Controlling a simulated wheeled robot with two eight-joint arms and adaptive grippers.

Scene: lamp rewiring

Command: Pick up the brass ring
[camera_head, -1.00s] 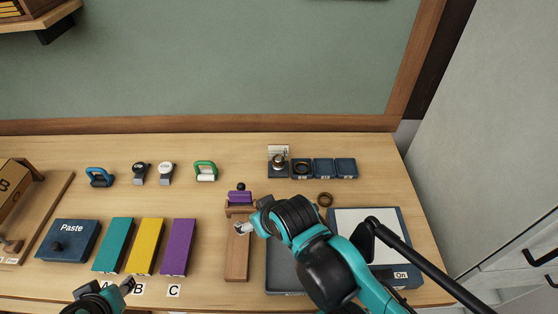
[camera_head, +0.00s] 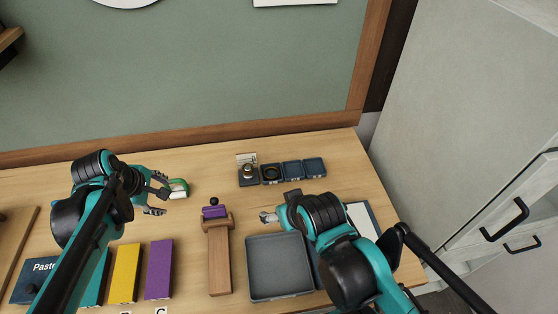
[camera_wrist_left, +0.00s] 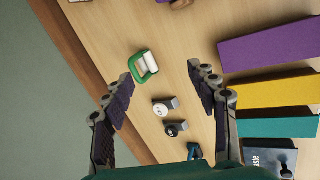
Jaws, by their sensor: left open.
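I cannot make out the brass ring for certain. A brownish ring lay on the table right of centre a second ago, and my right arm now covers about that spot. A dark ring (camera_head: 271,173) sits in one of the small blue trays at the back. My left gripper (camera_head: 168,200) is open and empty, close to a green-handled item (camera_head: 178,188). In the left wrist view this item (camera_wrist_left: 145,65) shows beyond the spread fingers (camera_wrist_left: 160,75). My right gripper (camera_head: 268,217) is above the table behind the grey tray; its small jaws are unclear.
The grey tray (camera_head: 278,290) lies at the front, beside a wooden stand with a purple piece (camera_head: 215,211). Purple (camera_head: 159,270) and yellow (camera_head: 125,272) blocks lie left of it. Two small round-topped items (camera_wrist_left: 168,105) and a blue-handled one (camera_wrist_left: 194,151) show in the left wrist view.

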